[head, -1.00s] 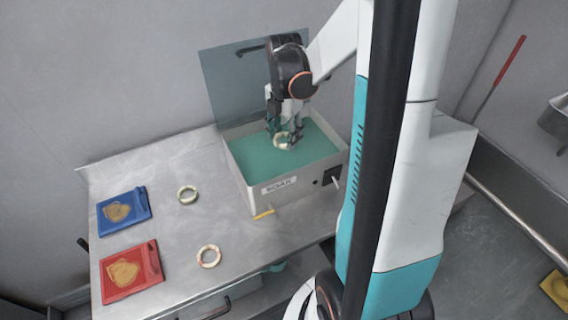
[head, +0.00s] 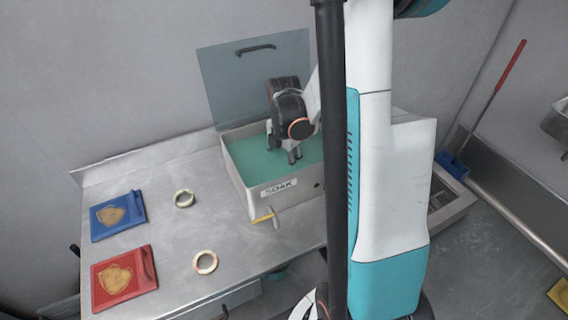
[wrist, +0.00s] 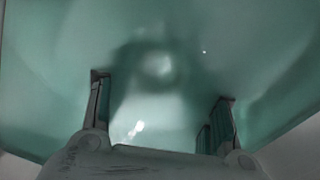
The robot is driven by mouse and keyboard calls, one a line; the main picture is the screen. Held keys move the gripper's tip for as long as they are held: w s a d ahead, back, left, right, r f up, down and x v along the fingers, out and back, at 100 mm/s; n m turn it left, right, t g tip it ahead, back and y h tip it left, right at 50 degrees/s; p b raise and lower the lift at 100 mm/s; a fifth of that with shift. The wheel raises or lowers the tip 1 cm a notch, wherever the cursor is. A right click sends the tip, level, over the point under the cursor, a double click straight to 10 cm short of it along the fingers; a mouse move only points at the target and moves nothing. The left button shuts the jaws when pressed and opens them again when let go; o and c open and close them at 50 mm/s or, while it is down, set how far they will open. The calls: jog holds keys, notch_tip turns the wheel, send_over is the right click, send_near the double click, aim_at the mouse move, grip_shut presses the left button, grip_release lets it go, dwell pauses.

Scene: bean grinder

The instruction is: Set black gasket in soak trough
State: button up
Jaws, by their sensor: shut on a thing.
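The soak trough (head: 300,190) is a grey box marked SOAK, filled with green liquid, at the back of the steel table. My gripper (head: 290,157) points down into it, with the finger ends under the liquid. In the wrist view the fingers straddle a pale, blurred round shape (wrist: 160,66) under the liquid. It appears to be the cream ring, shut in my gripper, but its outline is too cloudy to be exact. No ring that looks black is in view.
Two pale rings (head: 184,198) (head: 205,262) lie on the table left of the trough. A blue board (head: 118,216) and a red board (head: 124,279) lie at the left. A clear bluish lid (head: 255,85) stands upright behind the trough. A yellow-tipped handle (head: 264,218) sticks out in front.

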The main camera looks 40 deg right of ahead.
aim_at(284, 170)
jog(key=shift+f, duration=0.15)
jog(key=o, duration=0.9)
jog(key=shift+o, duration=0.2)
notch_tip(284, 170, up, 12)
jog(key=p, duration=0.4)
jog(key=shift+r, duration=0.2)
